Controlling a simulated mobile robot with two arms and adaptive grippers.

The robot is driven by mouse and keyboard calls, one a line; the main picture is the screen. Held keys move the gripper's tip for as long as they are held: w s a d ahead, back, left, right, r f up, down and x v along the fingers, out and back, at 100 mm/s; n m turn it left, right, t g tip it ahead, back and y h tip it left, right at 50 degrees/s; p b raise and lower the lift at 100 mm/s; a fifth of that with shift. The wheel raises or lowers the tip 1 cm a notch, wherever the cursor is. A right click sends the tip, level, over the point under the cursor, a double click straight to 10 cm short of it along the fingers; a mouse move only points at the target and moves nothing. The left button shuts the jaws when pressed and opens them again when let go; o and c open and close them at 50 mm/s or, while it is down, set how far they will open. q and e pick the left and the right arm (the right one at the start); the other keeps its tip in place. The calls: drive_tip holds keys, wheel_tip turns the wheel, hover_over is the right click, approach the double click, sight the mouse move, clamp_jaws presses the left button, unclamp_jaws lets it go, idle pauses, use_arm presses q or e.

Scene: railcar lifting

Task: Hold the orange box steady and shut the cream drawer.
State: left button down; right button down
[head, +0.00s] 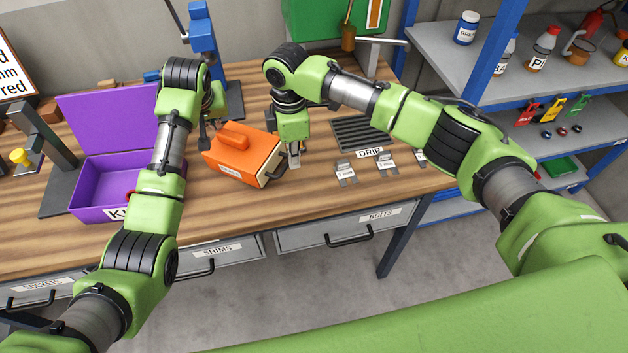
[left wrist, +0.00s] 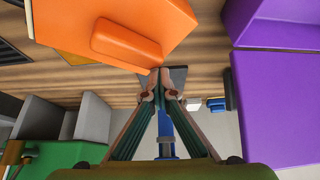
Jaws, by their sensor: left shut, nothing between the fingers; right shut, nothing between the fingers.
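The orange box (head: 238,156) with a raised handle on top sits on the wooden bench, turned at an angle. It also fills the upper left of the left wrist view (left wrist: 110,22). A pale panel edge (head: 268,174) shows at its right end; I cannot tell how far any cream drawer stands out. My left gripper (head: 204,143) points down at the box's left side, partly behind my arm. In the left wrist view its fingers (left wrist: 160,82) are shut and empty beside the box. My right gripper (head: 294,162) is shut and empty, pointing down close to the box's right end.
An open purple box (head: 92,215) stands left of my left arm. A dark grille (head: 362,132), a DRIP label and small labelled tags (head: 388,164) lie to the right. Grey drawers (head: 345,230) sit under the bench front. A blue-framed shelf stands further right.

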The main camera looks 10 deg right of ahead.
use_arm(q)
drive_tip(key=shift+s+f, duration=0.2)
drive_tip(key=shift+f, duration=0.2)
use_arm(e)
drive_tip(key=shift+r, duration=2.35)
use_arm(q)
drive_tip(key=shift+r, duration=0.1)
